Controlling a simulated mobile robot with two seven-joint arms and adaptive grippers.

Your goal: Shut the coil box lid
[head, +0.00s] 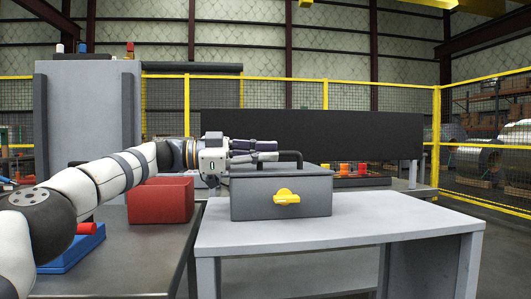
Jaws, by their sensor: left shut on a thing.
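The coil box (250,208) is a grey box on the light grey table, with a yellow latch (287,197) on its front. A black handle (296,156) stands over its top. My left gripper (270,151) reaches in from the left above the box. Its fingers are shut on the handle, and they hide part of it. The top of the box looks level, but I cannot tell whether the lid is fully down. My right gripper is not in view.
A red bin (160,201) stands on the dark table at left, below my left arm. A blue tray (75,250) with a red cylinder (86,228) is nearer. A long dark panel (345,133) stands behind the box. The light grey table (400,216) is clear right of the box.

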